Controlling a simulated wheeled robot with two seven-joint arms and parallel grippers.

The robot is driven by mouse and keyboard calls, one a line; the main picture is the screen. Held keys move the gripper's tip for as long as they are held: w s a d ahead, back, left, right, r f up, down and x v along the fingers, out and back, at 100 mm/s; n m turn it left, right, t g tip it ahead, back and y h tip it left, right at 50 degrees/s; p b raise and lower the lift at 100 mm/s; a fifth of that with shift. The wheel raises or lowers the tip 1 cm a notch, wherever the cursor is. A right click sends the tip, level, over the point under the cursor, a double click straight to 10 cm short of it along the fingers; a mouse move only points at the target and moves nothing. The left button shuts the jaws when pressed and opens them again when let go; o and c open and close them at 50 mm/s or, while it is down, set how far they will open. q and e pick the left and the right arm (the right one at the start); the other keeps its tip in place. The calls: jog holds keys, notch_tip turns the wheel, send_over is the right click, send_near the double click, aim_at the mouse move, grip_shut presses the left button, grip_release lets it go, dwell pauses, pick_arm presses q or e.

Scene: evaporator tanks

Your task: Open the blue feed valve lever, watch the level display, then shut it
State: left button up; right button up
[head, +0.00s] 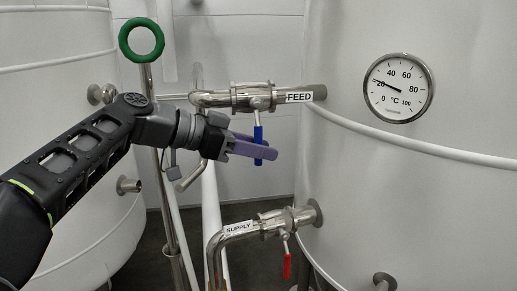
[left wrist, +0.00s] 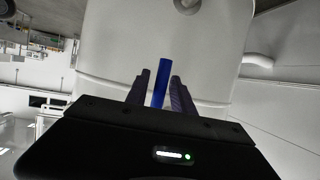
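The blue feed valve lever (head: 258,135) hangs straight down from the valve (head: 253,97) on the horizontal pipe labelled FEED (head: 299,97), across the pipe's line. My left gripper (head: 268,147) has its purple fingers on either side of the lever's lower part. In the left wrist view the blue lever (left wrist: 160,82) stands between the two fingers, with narrow gaps showing, so the gripper is open around it. No level display shows; the round dial (head: 399,88) on the tank is marked in °C. My right gripper is out of view.
Below is the SUPPLY pipe (head: 240,229) with a red lever (head: 287,266) hanging down. A green ring handwheel (head: 141,40) on a post stands behind my left arm. Large pale tanks (head: 420,200) flank the pipes on both sides.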

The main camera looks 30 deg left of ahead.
pick_arm(q)
jog(key=shift+o, duration=0.6)
jog(key=v, duration=0.8)
